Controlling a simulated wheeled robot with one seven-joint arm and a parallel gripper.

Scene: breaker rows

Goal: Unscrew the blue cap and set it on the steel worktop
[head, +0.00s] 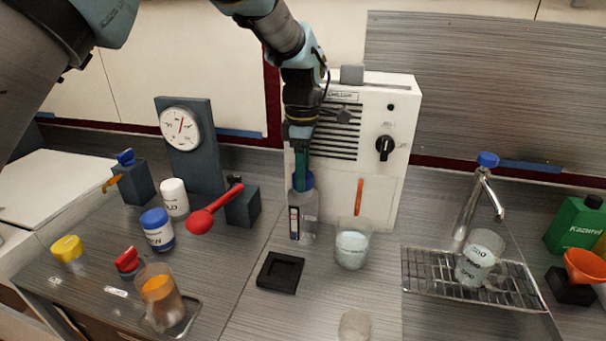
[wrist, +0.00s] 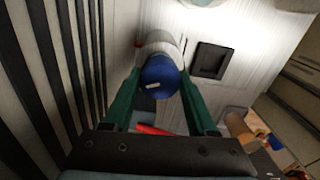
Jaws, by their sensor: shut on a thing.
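A clear bottle (head: 308,218) with a blue cap (head: 308,181) stands upright on the grey streaked worktop (head: 245,312), in front of a white appliance. My gripper (head: 301,178) comes down from above and is shut on the blue cap. In the wrist view, the blue cap (wrist: 160,77) sits between the two green fingers of my gripper (wrist: 160,92), with the bottle (wrist: 158,42) below it. Whether the cap is still seated on the bottle's neck is hard to tell; they look in line and together.
A glass beaker (head: 352,244) stands close right of the bottle, and a black square holder (head: 280,271) lies in front. A blue-lidded jar (head: 157,230) and red spoon (head: 212,210) are left. A drain grate (head: 425,272) is right. The front middle worktop is mostly clear.

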